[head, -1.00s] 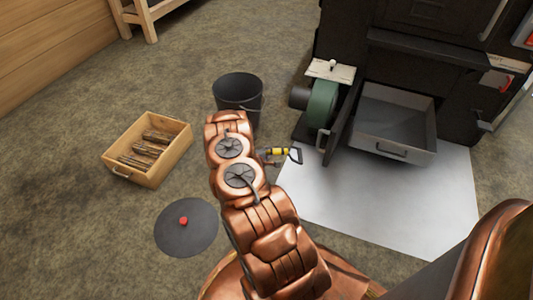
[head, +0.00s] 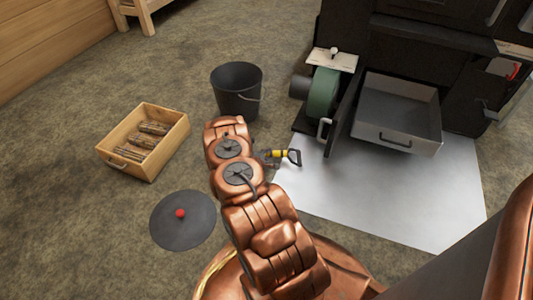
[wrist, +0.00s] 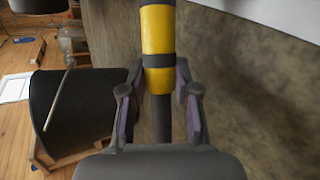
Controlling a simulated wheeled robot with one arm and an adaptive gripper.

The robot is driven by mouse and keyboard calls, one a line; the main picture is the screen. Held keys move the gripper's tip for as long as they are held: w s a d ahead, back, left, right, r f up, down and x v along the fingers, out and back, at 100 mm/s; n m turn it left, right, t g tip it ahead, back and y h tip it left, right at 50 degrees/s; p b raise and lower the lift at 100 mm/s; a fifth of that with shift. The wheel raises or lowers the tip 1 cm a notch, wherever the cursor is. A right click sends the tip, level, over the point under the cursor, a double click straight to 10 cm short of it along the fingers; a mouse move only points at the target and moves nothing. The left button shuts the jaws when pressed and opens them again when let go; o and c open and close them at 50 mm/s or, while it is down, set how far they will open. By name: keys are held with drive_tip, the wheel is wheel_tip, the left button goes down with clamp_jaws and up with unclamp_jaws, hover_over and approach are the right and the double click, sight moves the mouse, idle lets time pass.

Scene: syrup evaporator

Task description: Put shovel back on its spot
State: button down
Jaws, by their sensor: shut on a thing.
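My gripper (wrist: 158,105) is shut on the shovel (wrist: 157,32) in the wrist view. The fingers close on its shaft at a yellow band with dark grey parts beside it. No marked spot for the shovel is clear to me.
A wooden crate with logs (head: 172,134) and a round dark lid with a red knob (head: 168,231) lie at left. The black evaporator (head: 420,55), its door open, a pulled-out grey tray (head: 408,142) and a green blower (head: 322,97) stand at right, by a pale floor sheet (head: 400,205).

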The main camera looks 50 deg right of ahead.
drive_tip(key=shift+f, duration=0.15)
drive_tip(key=c, duration=0.8)
unclamp_jaws()
drive_tip(key=shift+o, duration=0.2)
drive_tip(key=o, duration=0.8)
drive_tip(key=shift+c, duration=0.2)
drive_tip(key=r+p+v, duration=0.1)
drive_tip(key=p+v, duration=0.4)
drive_tip(key=v, duration=0.7)
drive_tip(key=shift+w+d+r+p, duration=0.2)
drive_tip(key=shift+d+r+p, duration=0.1)
drive_tip(key=shift+d, duration=0.15)
idle(1.0)
